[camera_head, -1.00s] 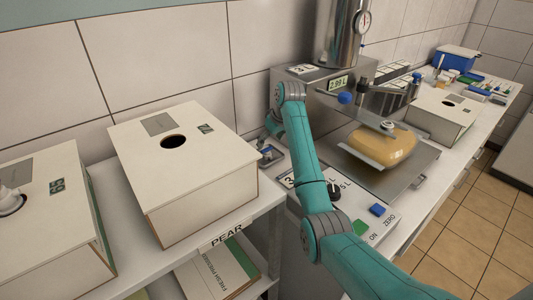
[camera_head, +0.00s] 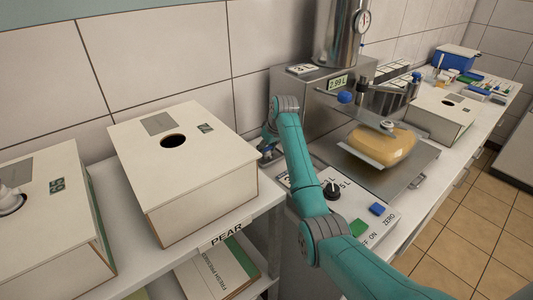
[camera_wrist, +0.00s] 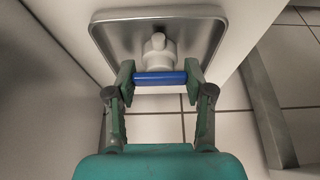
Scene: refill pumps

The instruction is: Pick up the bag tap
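The bag tap (camera_wrist: 157,54) is a white fitting with a short spout. In the wrist view it is at the top middle, against a shallow metal tray (camera_wrist: 107,42). The two green finger pads of my gripper (camera_wrist: 160,80) are at the two ends of the blue bar. I see no clear gap, but cannot tell whether they press on it. In the head view my gripper (camera_head: 268,143) is low beside the pear box (camera_head: 190,205), over the small tray, and mostly hides the tap.
The pear box stands close on the left. A metal machine (camera_head: 315,92) stands just behind on the right, and a control panel (camera_head: 352,208) is in front of it. A yellow bag (camera_head: 380,147) lies on the metal platform (camera_head: 400,172) to the right.

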